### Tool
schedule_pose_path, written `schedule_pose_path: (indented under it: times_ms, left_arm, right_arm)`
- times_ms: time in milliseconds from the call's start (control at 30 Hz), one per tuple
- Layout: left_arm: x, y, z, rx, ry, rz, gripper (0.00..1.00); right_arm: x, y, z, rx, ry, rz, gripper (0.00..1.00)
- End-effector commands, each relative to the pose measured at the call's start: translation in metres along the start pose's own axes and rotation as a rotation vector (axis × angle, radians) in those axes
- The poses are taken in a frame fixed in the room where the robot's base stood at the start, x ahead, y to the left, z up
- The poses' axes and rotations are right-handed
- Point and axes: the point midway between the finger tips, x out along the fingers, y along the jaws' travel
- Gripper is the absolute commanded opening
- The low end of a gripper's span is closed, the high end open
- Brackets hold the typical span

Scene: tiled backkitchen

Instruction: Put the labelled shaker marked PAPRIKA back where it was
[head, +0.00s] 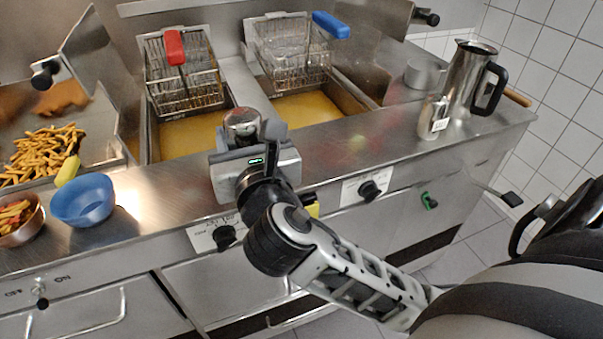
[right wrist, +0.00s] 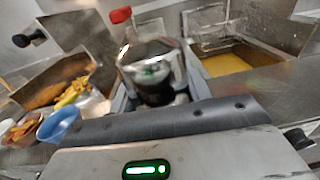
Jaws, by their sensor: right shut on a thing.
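A shaker with a shiny rounded metal top (head: 242,124) stands up between the fingers of my right gripper (head: 249,141), which is shut on it. They are over the steel counter front, before the fryer. In the right wrist view the shaker's domed top (right wrist: 148,58) and darker body show between the fingers; no label can be read there. A second metal shaker (head: 433,122) with a small white label stands on the counter at the right, beside a steel jug; its label is too small to read. My left gripper is not in view.
The steel jug (head: 472,78) with a black handle stands at the right end of the counter. Fryer baskets with red (head: 174,47) and blue (head: 331,25) handles hang behind. A blue bowl (head: 83,200) and a bowl of fries (head: 18,217) sit left. The counter between gripper and second shaker is clear.

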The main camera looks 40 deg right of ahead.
Motion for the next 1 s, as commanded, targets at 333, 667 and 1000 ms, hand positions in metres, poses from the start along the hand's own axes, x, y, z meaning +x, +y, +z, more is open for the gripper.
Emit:
schedule_pose_path:
  times_ms: [333, 667, 1000]
  left_arm:
    - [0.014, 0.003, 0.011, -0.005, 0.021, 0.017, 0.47]
    - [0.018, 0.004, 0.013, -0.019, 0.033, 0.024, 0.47]
    - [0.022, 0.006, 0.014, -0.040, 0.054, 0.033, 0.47]
  right_arm:
    - [0.008, 0.020, 0.027, -0.001, -0.002, -0.091, 0.22]
    - [0.046, -0.043, -0.006, -0.009, 0.001, -0.095, 0.22]
    - [0.072, -0.085, -0.055, -0.003, 0.001, -0.092, 0.22]
